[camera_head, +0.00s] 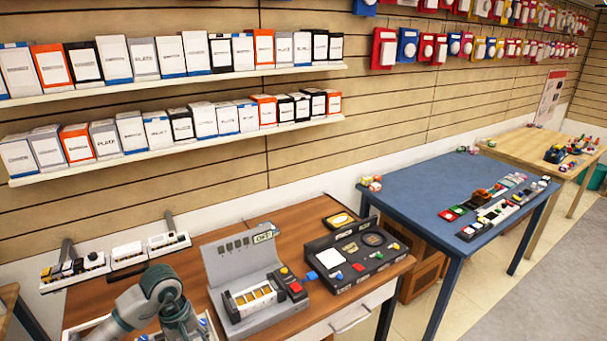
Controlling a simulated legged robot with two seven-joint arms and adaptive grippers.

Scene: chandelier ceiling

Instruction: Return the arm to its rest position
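One grey arm of mine (150,297) shows at the bottom left, bent, with its lower part running out of the bottom edge. It comes in from the left, so I take it as my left arm. No gripper fingers can be made out on it. My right arm and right gripper are not in view. The arm is in front of a wooden workbench (190,265) and partly hides a white tray (85,325) at its front left.
A grey test fixture (240,260) stands just right of the arm. A black panel (330,258) lies farther right on the bench. White modules (127,255) sit behind the arm. A blue table (410,195) stands to the right. Wall shelves (180,79) hold several boxes.

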